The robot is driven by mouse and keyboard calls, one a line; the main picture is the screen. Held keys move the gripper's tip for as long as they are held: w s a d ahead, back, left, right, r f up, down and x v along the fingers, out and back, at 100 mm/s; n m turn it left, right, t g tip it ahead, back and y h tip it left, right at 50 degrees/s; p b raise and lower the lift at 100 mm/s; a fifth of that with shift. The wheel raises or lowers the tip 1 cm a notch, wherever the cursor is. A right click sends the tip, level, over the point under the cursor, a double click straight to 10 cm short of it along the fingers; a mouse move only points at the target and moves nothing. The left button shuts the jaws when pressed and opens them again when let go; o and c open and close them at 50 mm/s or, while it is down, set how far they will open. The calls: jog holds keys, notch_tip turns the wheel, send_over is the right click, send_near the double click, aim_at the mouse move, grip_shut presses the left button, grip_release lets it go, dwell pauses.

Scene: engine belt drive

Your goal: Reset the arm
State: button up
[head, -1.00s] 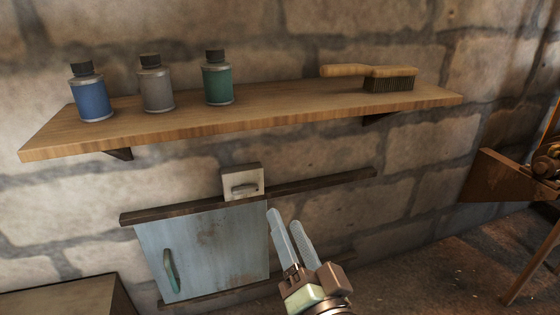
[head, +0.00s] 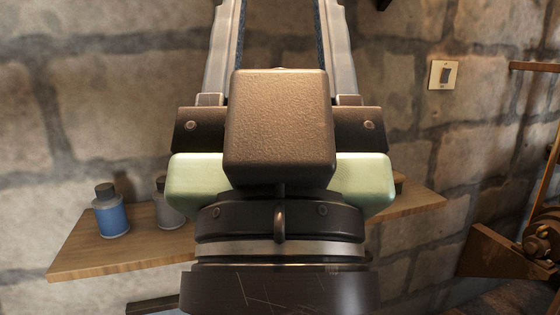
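My gripper (head: 280,30) fills the middle of the head view, close to the camera and pointing up. Its two long grey fingers stand apart with a wide gap between them, and only stone wall shows in the gap. The fingertips are cut off by the top edge of the picture. My wrist hides most of the shelf and what lies below it.
A wooden shelf (head: 100,252) is on the stone wall behind my gripper. A blue bottle (head: 111,217) and a partly hidden grey bottle (head: 168,212) stand on its left part. A light switch (head: 443,75) is on the wall at right. Brown machinery (head: 505,255) is at lower right.

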notch_tip(320, 180, up, 24)
jog(key=p, duration=2.1)
jog(key=shift+p, duration=0.4)
